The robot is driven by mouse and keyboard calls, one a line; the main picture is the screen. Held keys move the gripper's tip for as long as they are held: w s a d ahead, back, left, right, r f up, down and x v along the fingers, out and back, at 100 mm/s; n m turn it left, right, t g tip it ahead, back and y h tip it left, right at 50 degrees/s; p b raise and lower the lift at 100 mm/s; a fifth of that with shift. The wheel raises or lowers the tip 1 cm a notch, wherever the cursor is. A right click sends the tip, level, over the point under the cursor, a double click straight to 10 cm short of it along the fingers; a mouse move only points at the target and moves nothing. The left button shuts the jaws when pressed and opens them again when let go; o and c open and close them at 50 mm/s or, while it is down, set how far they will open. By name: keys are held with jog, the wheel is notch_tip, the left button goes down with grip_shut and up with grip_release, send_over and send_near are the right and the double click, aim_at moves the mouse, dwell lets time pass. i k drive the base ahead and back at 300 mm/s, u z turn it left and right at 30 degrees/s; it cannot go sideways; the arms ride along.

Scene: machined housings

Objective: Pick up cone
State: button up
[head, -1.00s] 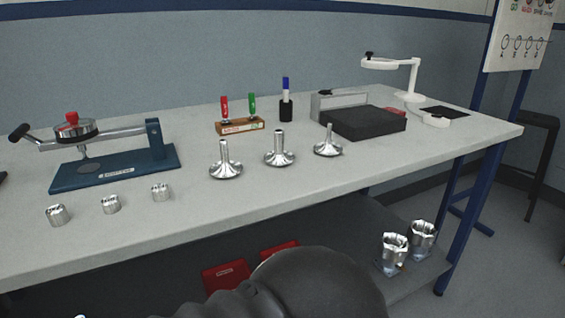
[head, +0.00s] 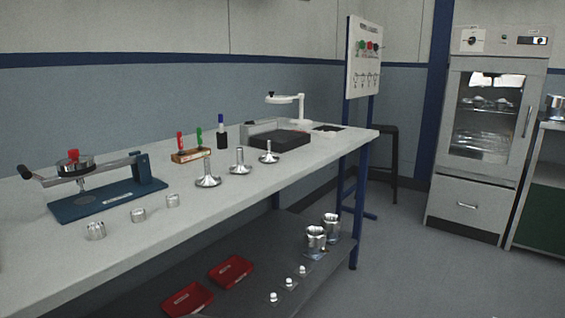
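Three shiny metal parts with flared, cone-like bases and upright stems stand in a row on the bench: a left one (head: 208,180), a middle one (head: 240,168) and a right one (head: 268,157). They stand upright and apart from one another. I cannot tell which of them the task calls the cone. My gripper is not in view, and nothing is seen touching these parts.
Metal cups (head: 316,240) and red trays (head: 187,299) are on the shelf below.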

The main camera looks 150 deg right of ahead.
aim_at(270, 158)
jog(key=z, duration=5.15)
jog(key=i, duration=0.5)
jog(key=k, duration=0.5)
jog(key=z, duration=1.6)
jog(key=i, duration=2.1)
jog(key=u, duration=1)
